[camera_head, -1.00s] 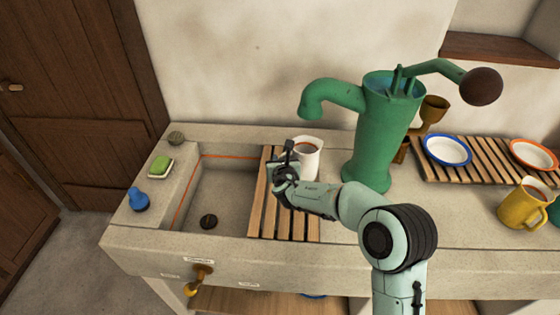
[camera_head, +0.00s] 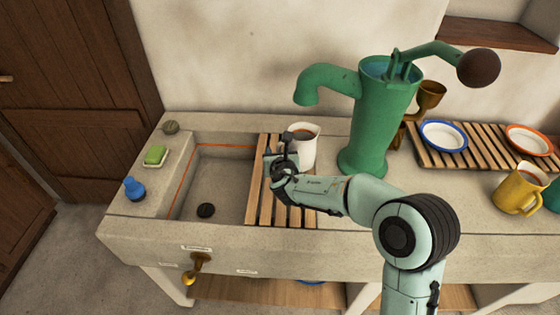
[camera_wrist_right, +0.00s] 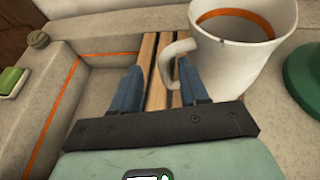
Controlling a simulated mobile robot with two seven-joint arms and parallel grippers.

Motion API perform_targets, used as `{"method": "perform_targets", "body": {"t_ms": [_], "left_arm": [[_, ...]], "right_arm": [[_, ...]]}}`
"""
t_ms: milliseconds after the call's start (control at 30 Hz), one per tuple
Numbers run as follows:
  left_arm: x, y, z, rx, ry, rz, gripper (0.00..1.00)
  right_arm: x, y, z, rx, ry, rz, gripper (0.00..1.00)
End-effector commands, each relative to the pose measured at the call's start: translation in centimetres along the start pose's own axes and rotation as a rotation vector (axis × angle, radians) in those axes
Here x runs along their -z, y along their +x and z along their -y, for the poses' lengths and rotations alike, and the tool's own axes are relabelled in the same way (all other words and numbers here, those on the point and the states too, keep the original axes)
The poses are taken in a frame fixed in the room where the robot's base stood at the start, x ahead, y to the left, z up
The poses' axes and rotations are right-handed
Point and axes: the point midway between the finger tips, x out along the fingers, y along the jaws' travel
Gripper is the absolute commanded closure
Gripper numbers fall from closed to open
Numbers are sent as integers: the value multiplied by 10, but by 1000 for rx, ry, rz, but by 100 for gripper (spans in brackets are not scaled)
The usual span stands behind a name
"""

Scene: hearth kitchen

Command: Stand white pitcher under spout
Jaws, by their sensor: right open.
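The white pitcher (camera_head: 306,146) stands upright behind my right gripper, at the right edge of the wooden slats. A red-brown band shows inside its rim. In the right wrist view the pitcher (camera_wrist_right: 240,62) is at the upper right, its handle pointing left. My right gripper (camera_head: 285,146) is open. In the wrist view its fingers (camera_wrist_right: 160,82) are close to the handle, which is nearer the right finger; I cannot tell whether they touch. The green pump's spout (camera_head: 306,98) hangs above and behind the pitcher. My left gripper is not in view.
The stone sink basin (camera_head: 212,182) is open on the left, partly covered by the wooden slats (camera_head: 267,206). The pump body (camera_head: 376,122) stands right of the pitcher. A plate rack (camera_head: 478,160) and a yellow mug (camera_head: 516,193) are farther right. Green soap (camera_head: 155,155) and a blue bottle (camera_head: 134,189) sit left.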

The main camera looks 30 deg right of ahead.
Motion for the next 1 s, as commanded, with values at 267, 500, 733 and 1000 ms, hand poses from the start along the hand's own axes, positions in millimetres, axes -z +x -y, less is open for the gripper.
{"method": "perform_targets", "body": {"t_ms": [267,500,733,1000], "left_arm": [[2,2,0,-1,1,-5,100],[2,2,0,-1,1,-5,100],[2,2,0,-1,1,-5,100],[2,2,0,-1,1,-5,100]], "right_arm": [[0,-57,0,-1,2,1,56],[0,-76,0,-1,1,0,56],[0,-76,0,0,1,0,56],[0,-76,0,0,1,0,56]]}}
